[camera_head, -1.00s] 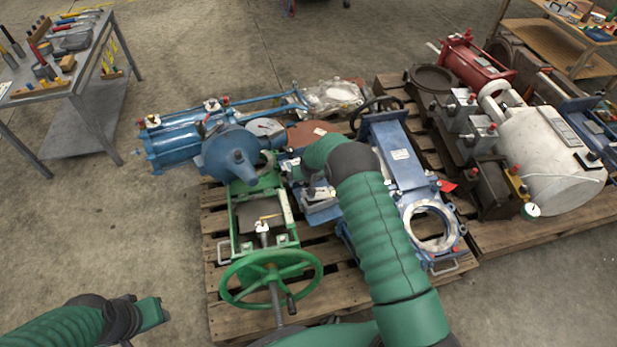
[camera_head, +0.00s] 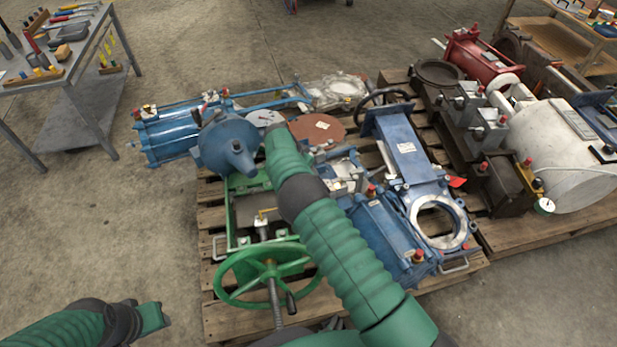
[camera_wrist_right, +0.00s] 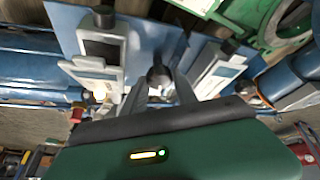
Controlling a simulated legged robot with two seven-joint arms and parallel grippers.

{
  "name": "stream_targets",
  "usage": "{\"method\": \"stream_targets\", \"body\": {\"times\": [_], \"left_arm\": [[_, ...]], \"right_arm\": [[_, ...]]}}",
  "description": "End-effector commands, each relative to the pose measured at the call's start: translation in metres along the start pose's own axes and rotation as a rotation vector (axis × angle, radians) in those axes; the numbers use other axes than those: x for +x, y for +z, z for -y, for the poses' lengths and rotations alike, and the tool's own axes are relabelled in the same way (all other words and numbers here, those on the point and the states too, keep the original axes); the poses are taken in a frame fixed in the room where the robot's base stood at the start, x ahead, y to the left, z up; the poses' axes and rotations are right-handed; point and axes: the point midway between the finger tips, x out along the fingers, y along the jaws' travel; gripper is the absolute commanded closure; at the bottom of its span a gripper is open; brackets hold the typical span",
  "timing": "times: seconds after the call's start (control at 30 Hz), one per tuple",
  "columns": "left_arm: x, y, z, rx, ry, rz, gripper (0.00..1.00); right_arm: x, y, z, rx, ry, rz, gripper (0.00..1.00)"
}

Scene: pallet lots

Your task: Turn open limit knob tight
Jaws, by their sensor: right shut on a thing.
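In the right wrist view my right gripper (camera_wrist_right: 160,88) is closed on a small dark round knob (camera_wrist_right: 159,74), in front of a blue plate. Another black knob (camera_wrist_right: 103,17) sits on a light grey block at the upper left of that view. I cannot read which knob is the open limit one. In the head view my right arm reaches up toward the blue conical actuator (camera_head: 228,147), and its hand is hidden behind the forearm. My left gripper (camera_head: 156,317) is low at the left, away from the valves; its jaw opening is unclear.
A green handwheel (camera_head: 263,275) stands at the front of the wooden pallet (camera_head: 232,319). A blue gate valve (camera_head: 405,150) lies right of my arm. A white tank (camera_head: 556,160) is on the right pallet. A tool table (camera_head: 75,98) is far left. The left floor is clear.

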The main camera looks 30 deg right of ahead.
Motion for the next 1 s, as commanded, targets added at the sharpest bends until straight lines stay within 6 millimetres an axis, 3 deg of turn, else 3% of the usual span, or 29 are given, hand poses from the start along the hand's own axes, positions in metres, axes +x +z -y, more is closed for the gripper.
{"method": "stream_targets", "body": {"times": [0.03, 0.3, 0.93, 0.97, 1.0], "left_arm": [[0.013, 0.003, 0.0, 0.0, 0.0, 0.0, 0.64], [0.035, 0.008, 0.0, 0.0, 0.0, 0.0, 0.64], [0.041, 0.01, 0.0, 0.0, 0.0, 0.0, 0.64], [0.041, 0.01, 0.0, 0.0, 0.0, 0.0, 0.64], [0.041, 0.01, 0.0, 0.0, 0.0, 0.0, 0.64]], "right_arm": [[0.006, 0.003, 0.003, 0.027, 0.01, -0.001, 1.0], [0.004, 0.002, 0.003, 0.147, 0.071, 0.004, 1.0], [0.0, 0.001, 0.004, 0.193, 0.094, 0.007, 1.0], [0.0, 0.001, 0.004, 0.193, 0.094, 0.007, 0.65], [0.0, 0.001, 0.004, 0.193, 0.094, 0.007, 0.59]]}}
